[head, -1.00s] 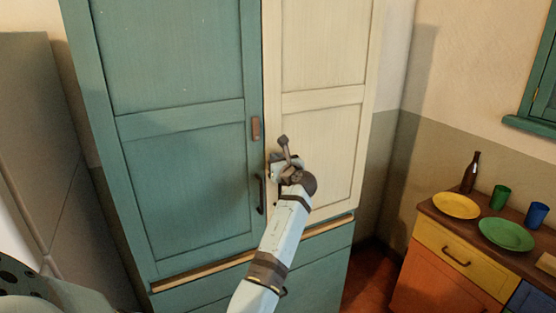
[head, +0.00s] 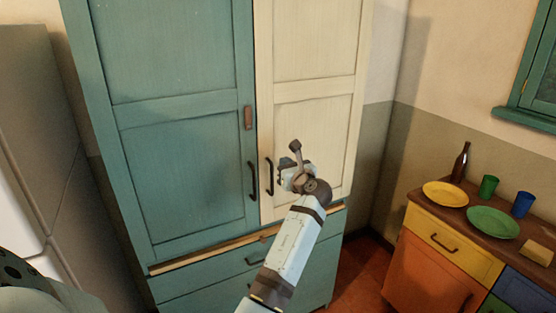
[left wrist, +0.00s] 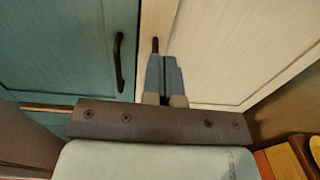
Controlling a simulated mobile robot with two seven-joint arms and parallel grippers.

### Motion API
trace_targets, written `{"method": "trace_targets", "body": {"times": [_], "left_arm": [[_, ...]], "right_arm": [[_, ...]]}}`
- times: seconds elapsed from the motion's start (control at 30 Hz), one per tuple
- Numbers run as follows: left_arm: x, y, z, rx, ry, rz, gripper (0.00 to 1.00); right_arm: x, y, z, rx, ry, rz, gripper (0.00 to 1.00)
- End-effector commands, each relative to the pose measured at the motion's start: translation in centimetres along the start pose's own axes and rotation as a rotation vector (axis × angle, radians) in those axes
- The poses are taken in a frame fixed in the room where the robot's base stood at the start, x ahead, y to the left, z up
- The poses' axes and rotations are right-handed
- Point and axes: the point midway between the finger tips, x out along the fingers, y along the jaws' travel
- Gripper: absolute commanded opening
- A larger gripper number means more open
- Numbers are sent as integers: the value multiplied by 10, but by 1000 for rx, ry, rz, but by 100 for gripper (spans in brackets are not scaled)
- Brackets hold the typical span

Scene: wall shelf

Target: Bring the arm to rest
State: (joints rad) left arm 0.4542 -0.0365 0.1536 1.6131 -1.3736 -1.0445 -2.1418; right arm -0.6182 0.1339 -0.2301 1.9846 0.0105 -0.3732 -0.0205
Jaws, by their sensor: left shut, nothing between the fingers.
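My left gripper (head: 292,172) is in front of the lower part of the cream cabinet door (head: 310,120) in the head view. In the left wrist view its two fingers (left wrist: 164,75) are together and hold nothing. The cream door's dark handle (head: 268,176) is just left of the gripper and shows apart from it. The teal door (head: 185,170) with its own dark handle (head: 253,181) is further left. Both doors look closed. My right gripper is not in either view.
Teal drawers (head: 215,285) with a wooden ledge (head: 205,255) are below the doors. At the right, a coloured cabinet (head: 428,270) bears a yellow plate (head: 445,194), a green plate (head: 493,222), a brown bottle (head: 460,164) and cups. Red floor (head: 360,270) between them is clear.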

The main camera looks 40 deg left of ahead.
Motion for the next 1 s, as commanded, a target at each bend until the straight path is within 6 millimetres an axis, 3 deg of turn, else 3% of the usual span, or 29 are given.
{"method": "trace_targets", "body": {"times": [0.13, 0.4, 0.53, 0.67, 0.77, 0.9, 1.0], "left_arm": [[-16, -1, 0, -1, 0, -2, 0], [-20, -1, 0, -2, 1, -2, 0], [-27, -1, -22, -71, 27, -55, 0], [-54, 3, -85, -299, 142, -200, 0], [-92, 12, -148, -564, 321, -319, 0], [-160, 39, -226, -959, 662, -378, 0], [-216, 68, -270, -1236, 942, -319, 0]], "right_arm": [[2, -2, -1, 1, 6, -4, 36], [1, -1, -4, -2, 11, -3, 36], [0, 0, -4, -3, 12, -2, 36], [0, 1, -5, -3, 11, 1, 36], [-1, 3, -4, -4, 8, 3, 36], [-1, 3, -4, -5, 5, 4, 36], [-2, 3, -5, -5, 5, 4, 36]]}}
